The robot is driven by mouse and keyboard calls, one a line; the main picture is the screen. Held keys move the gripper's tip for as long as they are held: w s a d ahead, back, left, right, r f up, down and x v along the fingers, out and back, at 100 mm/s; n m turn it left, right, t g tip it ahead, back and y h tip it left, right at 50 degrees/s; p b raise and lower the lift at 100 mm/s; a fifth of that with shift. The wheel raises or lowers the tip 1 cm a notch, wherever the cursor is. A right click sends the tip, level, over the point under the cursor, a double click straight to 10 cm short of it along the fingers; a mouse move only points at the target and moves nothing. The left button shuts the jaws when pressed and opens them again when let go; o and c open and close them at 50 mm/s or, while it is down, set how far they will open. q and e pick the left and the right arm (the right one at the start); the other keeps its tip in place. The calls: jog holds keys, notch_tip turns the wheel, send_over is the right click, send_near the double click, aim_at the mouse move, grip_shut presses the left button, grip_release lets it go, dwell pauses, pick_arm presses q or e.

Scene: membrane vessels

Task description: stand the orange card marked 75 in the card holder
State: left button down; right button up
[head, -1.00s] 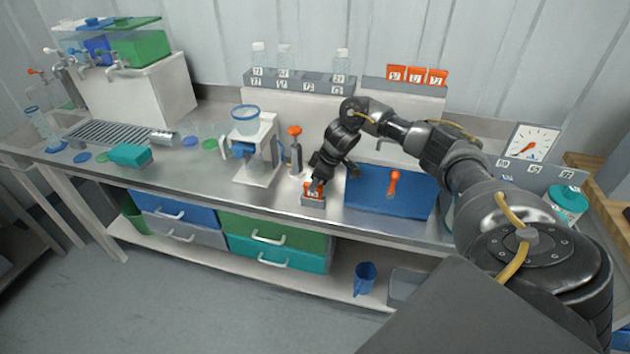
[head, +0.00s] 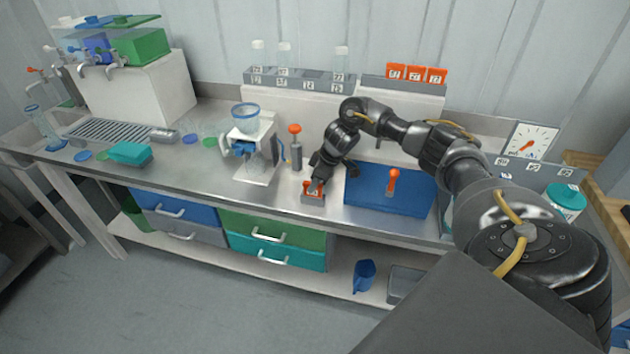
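A small grey card holder (head: 312,200) stands on the steel bench top, left of the blue tray. An orange card (head: 306,187) is at the holder, with its lower edge seeming to sit in it. Its number cannot be read here. My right gripper (head: 316,187) points down from above, right at the card, and covers its middle. The fingers are dark and small, so I cannot tell whether they are shut on the card or only around it. My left gripper is not in view.
A blue tray (head: 385,204) with an orange-handled tool (head: 393,181) lies to the right. A white stand with a blue-rimmed vessel (head: 246,125) and an orange-topped tool (head: 295,150) stand to the left. More orange cards (head: 416,73) stand on the back shelf.

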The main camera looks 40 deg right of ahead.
jog(key=shift+o, duration=1.2)
jog(key=v, duration=1)
jog(key=shift+s+r+b, duration=0.15)
jog(key=shift+r+b, duration=0.2)
jog(key=shift+d, duration=0.1)
